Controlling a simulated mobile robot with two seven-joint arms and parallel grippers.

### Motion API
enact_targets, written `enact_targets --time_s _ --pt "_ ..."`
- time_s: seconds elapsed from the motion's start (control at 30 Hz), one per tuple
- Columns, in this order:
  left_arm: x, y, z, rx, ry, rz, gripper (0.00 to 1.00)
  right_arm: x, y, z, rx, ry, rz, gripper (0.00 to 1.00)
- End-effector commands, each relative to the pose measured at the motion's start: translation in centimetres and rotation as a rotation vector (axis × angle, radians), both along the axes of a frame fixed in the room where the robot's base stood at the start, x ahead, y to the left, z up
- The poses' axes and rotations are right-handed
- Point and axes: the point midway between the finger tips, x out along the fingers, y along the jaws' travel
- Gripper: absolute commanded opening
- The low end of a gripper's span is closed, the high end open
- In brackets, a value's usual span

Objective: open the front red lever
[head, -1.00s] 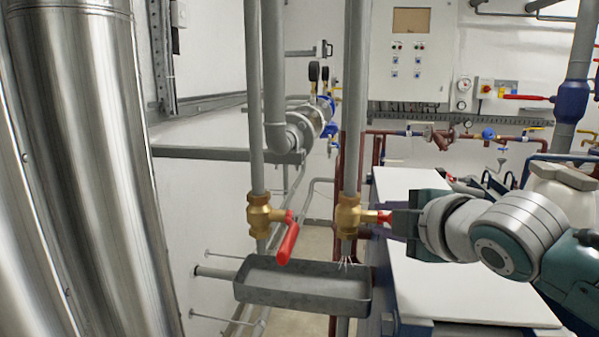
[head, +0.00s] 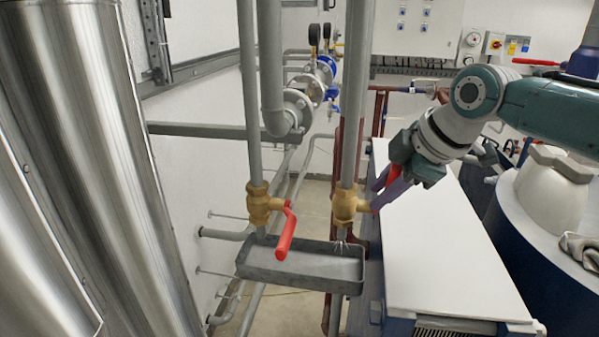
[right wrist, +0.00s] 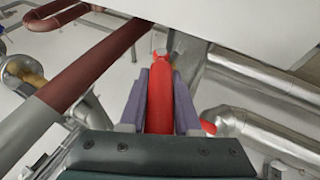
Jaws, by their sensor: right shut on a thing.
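Two brass valves with red levers sit side by side on vertical grey pipes. The left valve (head: 261,203) has its red lever (head: 286,236) hanging down and free. My right gripper (head: 379,196) is at the right valve (head: 347,207), shut on that valve's red lever (head: 395,172), which slants up to the right from the valve. In the right wrist view this red lever (right wrist: 160,100) lies lengthwise between the two purple-grey fingers. The fingers hide part of the lever in the head view. My left gripper is out of view.
A grey drip tray (head: 305,262) hangs below the valves. A white-topped unit (head: 440,265) stands to the right, under my right arm. Large shiny metal ducts (head: 95,170) fill the left side. A white control cabinet (head: 418,28) is on the back wall.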

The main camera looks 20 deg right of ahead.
Motion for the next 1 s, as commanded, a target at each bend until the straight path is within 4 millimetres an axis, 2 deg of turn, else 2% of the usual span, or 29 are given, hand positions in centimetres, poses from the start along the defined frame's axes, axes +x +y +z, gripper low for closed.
enact_targets --time_s 0.57,0.6,0.83,1.0 --pt "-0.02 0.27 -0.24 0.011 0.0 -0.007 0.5 0.04 -0.11 -0.13 0.011 0.024 -0.001 0.0" --pt "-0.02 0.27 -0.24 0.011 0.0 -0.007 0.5 0.03 -0.11 -0.13 0.011 0.024 -0.001 0.36" --pt "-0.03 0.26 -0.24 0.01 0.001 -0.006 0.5 0.04 -0.06 -0.07 0.012 0.024 -0.001 0.61" --pt "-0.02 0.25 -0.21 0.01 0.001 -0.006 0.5 0.04 -0.04 -0.03 0.013 0.024 0.0 0.61"
